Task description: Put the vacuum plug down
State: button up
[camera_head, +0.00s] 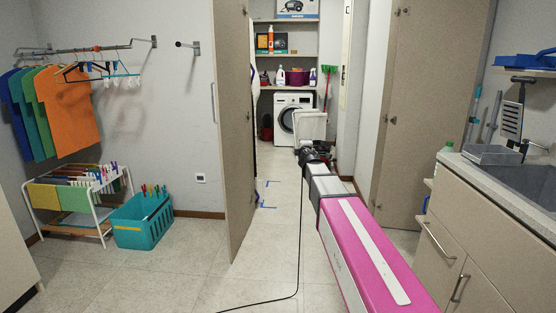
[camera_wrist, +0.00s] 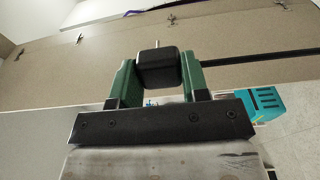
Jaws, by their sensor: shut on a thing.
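My gripper (camera_wrist: 157,82) shows in the wrist view with its two green fingers closed on the vacuum plug (camera_wrist: 157,69). The plug is a small black block with a thin metal pin pointing away from my gripper. In the head view my arm reaches forward over the floor, and my gripper (camera_head: 310,153) is a small dark shape at its far end, in front of the closet opening. The plug cannot be made out in the head view. A thin black cable (camera_head: 299,250) runs from near my gripper down to the floor and off to the left.
A tall open door (camera_head: 237,130) stands left of my arm, another (camera_head: 425,110) to its right. A washing machine (camera_head: 290,120) stands in the closet behind. A teal basket (camera_head: 143,225) and drying rack (camera_head: 75,205) stand left. A sink counter (camera_head: 500,195) is right.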

jog(key=s+d+r, duration=0.7)
jog(key=s+r, duration=0.1)
jog(key=shift+s+d, duration=0.15)
jog(key=shift+s, duration=0.05)
dwell(0.3)
jog(key=o, duration=1.3)
jog(key=shift+c, duration=0.2)
jog(key=s, duration=1.1)
